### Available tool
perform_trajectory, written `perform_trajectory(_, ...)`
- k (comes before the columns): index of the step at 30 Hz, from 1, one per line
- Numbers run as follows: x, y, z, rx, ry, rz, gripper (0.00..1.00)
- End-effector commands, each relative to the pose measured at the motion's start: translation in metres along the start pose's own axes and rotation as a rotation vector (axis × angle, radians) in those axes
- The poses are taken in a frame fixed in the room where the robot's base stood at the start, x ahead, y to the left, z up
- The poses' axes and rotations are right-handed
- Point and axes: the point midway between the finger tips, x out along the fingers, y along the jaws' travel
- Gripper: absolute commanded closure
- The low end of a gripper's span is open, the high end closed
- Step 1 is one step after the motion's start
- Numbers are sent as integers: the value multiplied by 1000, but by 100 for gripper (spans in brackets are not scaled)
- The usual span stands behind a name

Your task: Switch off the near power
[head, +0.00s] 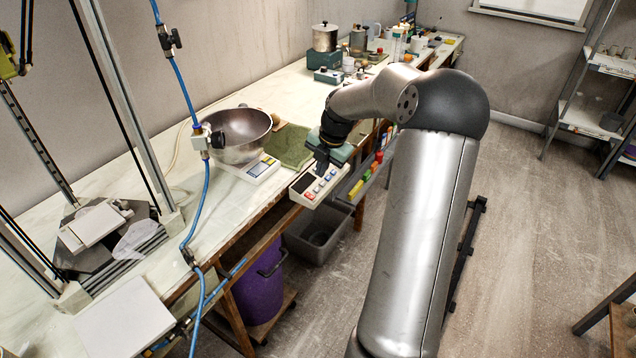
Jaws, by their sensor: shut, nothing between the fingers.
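A white control box (311,193) with a dark display and several red and blue buttons sits at the front edge of the bench, near the picture's middle. It is the nearer of the button-bearing boxes I see. I cannot read which button is its power. My gripper (322,169) points down at the back part of this box. It is shut and holds nothing. I cannot tell whether its tips touch the box or hover just above it. My wrist and a green block-like part (342,153) hide some of the box's far side.
A steel bowl (237,133) sits on a white scale (262,168) left of the box, by a green cloth (290,146). A blue hose (184,95) hangs at the left. Farther back stand a pot (325,37) and another box with knobs (328,76).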

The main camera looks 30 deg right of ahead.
Motion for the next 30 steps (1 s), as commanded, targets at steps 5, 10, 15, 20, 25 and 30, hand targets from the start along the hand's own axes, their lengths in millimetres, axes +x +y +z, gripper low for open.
perform_trajectory(5,-30,0,1,0,-4,3,100)
perform_trajectory(10,-43,0,1,-1,-3,2,100)
perform_trajectory(15,-46,1,1,-1,-2,2,100)
perform_trajectory(20,-46,1,1,-1,-2,2,100)
perform_trajectory(25,-45,1,1,-1,-3,3,100)
perform_trajectory(30,-46,3,-6,12,-3,-5,100)
